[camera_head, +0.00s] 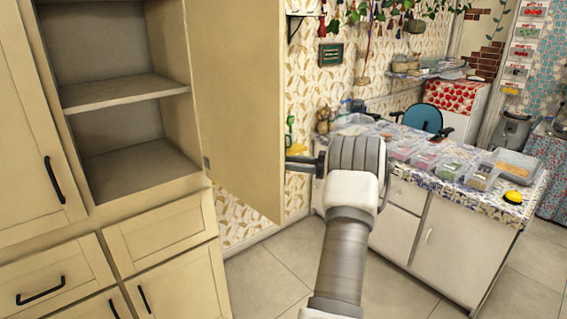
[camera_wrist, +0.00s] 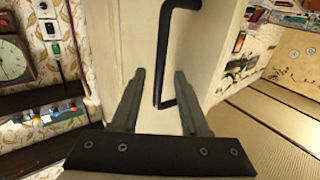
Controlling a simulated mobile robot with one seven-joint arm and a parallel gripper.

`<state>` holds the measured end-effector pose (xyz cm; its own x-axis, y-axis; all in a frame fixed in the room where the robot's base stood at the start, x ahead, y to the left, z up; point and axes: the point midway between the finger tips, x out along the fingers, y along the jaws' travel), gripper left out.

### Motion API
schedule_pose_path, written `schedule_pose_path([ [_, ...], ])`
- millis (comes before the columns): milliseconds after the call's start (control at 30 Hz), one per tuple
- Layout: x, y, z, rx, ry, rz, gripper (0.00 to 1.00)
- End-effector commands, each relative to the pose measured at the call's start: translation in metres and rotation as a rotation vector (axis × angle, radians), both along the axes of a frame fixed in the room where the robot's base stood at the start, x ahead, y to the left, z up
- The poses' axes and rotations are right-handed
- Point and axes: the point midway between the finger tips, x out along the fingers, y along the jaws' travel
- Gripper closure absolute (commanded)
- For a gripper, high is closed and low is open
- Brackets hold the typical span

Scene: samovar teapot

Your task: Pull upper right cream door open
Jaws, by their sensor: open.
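The upper right cream door (camera_head: 235,100) stands swung wide out from its cabinet, and its plain inner face shows in the head view. The shelves (camera_head: 125,92) behind it are exposed and look empty. My gripper (camera_head: 300,163) is at the door's free edge, low down. In the wrist view my gripper (camera_wrist: 160,72) is open, its two fingers apart. The door's black bar handle (camera_wrist: 162,60) appears between the fingers in that view; I cannot tell whether they touch it. The handle is hidden in the head view.
Another cream door (camera_head: 30,140) on the left and the drawers below are shut. A counter (camera_head: 520,205) with several clear containers stands to the right of my arm, with a blue chair (camera_head: 424,118) behind. Tiled floor (camera_head: 262,285) is free between cabinet and counter.

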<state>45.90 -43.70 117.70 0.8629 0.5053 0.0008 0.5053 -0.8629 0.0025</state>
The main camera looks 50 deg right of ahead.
Motion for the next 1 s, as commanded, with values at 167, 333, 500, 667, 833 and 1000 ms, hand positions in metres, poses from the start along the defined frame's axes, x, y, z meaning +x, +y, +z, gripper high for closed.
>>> schedule_pose_path([
  [167, -0.037, -0.023, -0.002, 0.0, 0.001, -0.006, 0.55],
  [333, -0.073, -0.044, -0.002, -0.001, 0.0, -0.006, 0.55],
  [500, -0.106, -0.062, -0.001, -0.001, 0.0, -0.004, 0.55],
  [667, -0.126, -0.074, 0.0, -0.001, -0.001, -0.003, 0.55],
  [833, -0.134, -0.079, 0.0, -0.001, -0.001, -0.001, 0.55],
  [1000, -0.135, -0.079, 0.0, 0.0, 0.0, -0.001, 0.55],
])
